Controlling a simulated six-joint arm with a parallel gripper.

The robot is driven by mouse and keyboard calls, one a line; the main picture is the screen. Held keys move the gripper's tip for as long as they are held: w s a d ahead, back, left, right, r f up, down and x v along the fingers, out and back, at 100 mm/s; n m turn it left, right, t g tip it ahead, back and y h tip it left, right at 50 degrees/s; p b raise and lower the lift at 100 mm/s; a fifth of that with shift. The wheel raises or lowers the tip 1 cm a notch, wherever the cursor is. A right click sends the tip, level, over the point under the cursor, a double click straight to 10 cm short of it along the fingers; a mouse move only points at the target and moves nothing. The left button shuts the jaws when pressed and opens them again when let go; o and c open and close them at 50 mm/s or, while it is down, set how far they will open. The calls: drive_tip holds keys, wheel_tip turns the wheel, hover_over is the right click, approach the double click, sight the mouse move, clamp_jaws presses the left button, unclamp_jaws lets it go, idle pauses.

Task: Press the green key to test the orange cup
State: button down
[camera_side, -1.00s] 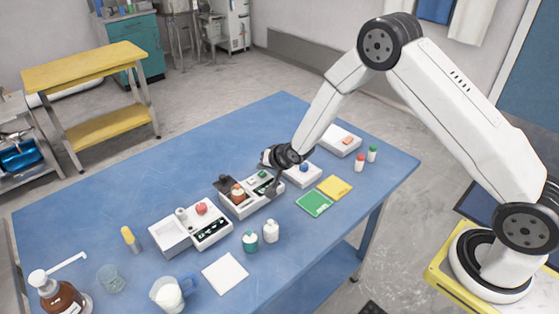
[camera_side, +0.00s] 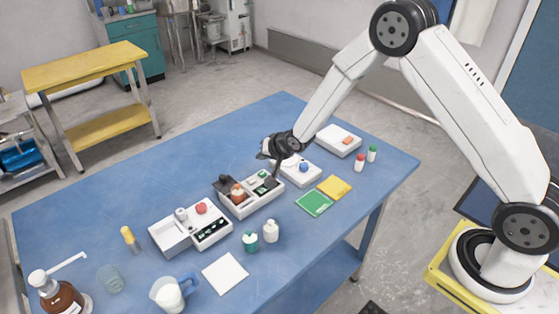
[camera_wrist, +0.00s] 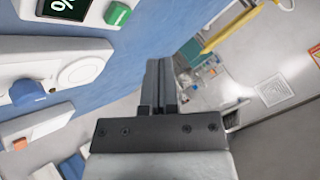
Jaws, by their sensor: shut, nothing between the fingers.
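The green key (camera_side: 262,174) is on the right part of that unit, behind a dark display panel. In the wrist view a green key (camera_wrist: 118,13) shows at the top edge beside a dark display with a percent sign. My gripper (camera_side: 276,174) is shut and empty, just above the unit's right end and apart from the key. In the wrist view its closed fingers (camera_wrist: 157,70) point away from the green key.
A white unit with a blue button (camera_side: 304,167) and another with an orange button (camera_side: 347,140) stand to the right. Small bottles (camera_side: 271,231) and green and yellow pads (camera_side: 314,203) lie in front.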

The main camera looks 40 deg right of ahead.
drive_tip(key=shift+r, duration=0.7)
drive_tip(key=s+d+r+n+g, duration=0.1)
drive_tip(key=s+r+n+g, duration=0.2)
drive_tip(key=s, duration=1.1)
drive_tip(key=s+d+r+n+g+h, duration=0.1)
drive_tip(key=s+r+n+g, duration=0.2)
drive_tip(key=s, duration=1.1)
wheel_tip(320, 180, up, 2)
drive_tip(key=shift+s+r+n+g, duration=0.25)
drive_tip(key=shift+s+n+g, duration=0.1)
drive_tip(key=shift+n, duration=0.55)
